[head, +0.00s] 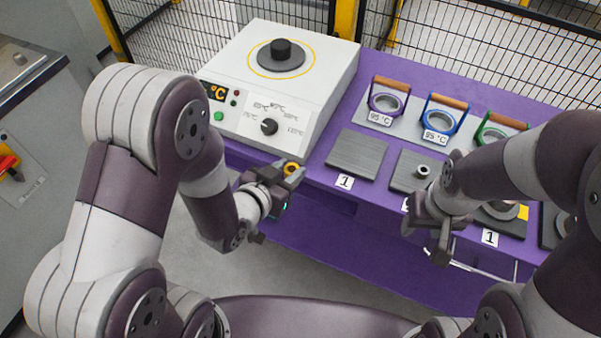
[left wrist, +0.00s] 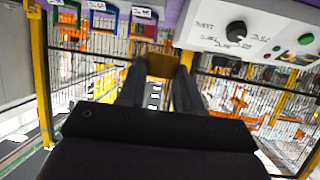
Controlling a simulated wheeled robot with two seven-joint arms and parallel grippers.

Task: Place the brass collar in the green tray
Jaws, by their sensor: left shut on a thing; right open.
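The brass collar (head: 291,168) is a small gold ring at the tip of my left gripper (head: 284,178). In the left wrist view the collar (left wrist: 162,66) shows as a brown-gold block between the two dark fingertips, which are shut on it. It is held in the air at the bench's front edge, just in front of the white heater unit. My right gripper (head: 438,248) is open and empty over the front edge of the bench, farther right.
The white heater unit (head: 325,95) with knob and buttons stands on the purple bench (head: 345,205). Purple (head: 374,98), blue (head: 427,124) and green (head: 482,130) rings with wooden handles stand at the back. A grey plate (head: 357,155) lies bare. Mesh fencing runs behind.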

